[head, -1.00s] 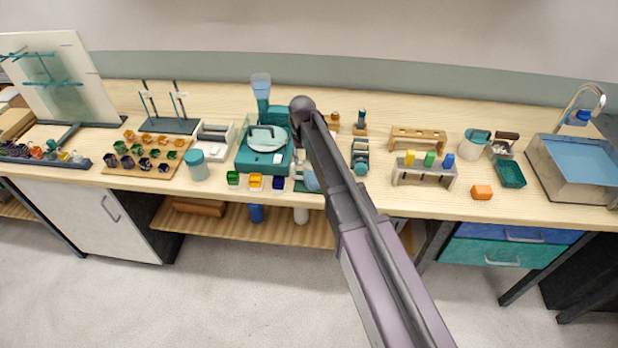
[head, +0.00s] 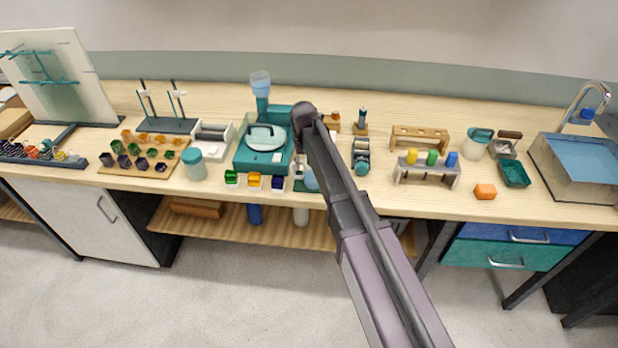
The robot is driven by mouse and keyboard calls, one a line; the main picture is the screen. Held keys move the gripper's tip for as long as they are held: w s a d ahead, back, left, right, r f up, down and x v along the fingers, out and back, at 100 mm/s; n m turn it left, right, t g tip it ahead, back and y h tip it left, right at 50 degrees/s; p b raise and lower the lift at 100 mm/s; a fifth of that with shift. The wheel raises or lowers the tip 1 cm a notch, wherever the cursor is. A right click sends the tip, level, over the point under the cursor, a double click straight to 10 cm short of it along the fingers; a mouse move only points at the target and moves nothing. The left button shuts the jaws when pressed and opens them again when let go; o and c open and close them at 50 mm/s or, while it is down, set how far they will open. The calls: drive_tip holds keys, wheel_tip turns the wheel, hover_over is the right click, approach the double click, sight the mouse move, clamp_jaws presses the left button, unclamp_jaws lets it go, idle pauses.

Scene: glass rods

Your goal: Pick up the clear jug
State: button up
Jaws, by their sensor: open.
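The jug (head: 477,143) stands upright on the right part of the bench. It is a small pale, whitish vessel with a teal top, between the wooden test-tube racks and the sink. Nothing holds it. My arm reaches up through the middle of the view to a dark rounded joint over the bench, well left of the jug. My gripper does not show; it seems to be hidden behind my own arm.
A rack with yellow, green and blue pieces (head: 428,164) stands left of the jug. A teal tray (head: 514,174), an orange block (head: 485,192) and a sink (head: 578,167) are nearby. Bare bench lies in front of the jug.

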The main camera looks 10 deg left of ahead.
drive_tip(key=shift+f+b, duration=0.75)
drive_tip(key=shift+f, duration=0.3)
clamp_jaws()
